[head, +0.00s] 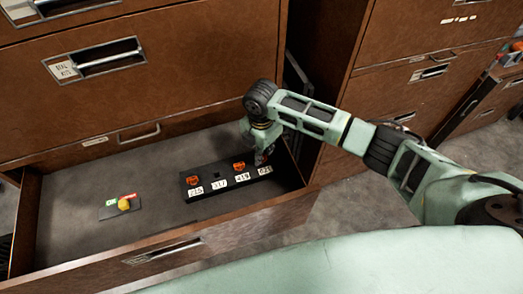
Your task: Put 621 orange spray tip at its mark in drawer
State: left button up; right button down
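My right gripper (262,154) points down into the open drawer, at the right end of a black rack (212,188). It is right above the rightmost label, which seems to read 621 (265,170). A little reddish-orange shows at its fingertips, but the fingers hide whether a spray tip is there and whether they are shut. One orange spray tip (193,180) sits at the leftmost label and another (239,166) at the third. The second place shows a dark empty spot. My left gripper is out of view.
A small dark plate with a yellow knob (124,205) and green and red labels lies at the drawer's left. The drawer's front wall (160,250) and right wall enclose the rack. The drawer floor between plate and rack is clear. Closed brown drawers (200,60) rise behind.

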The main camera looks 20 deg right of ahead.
jog(key=shift+f, duration=0.4)
jog(key=c, duration=1.9)
grip_release()
jog(key=shift+r, duration=0.1)
jog(key=shift+o, duration=0.5)
jog(key=shift+o, duration=1.2)
notch_tip(320, 180, up, 5)
jog(key=p, duration=0.4)
jog(key=shift+p, duration=0.35)
jog(key=shift+r, duration=1)
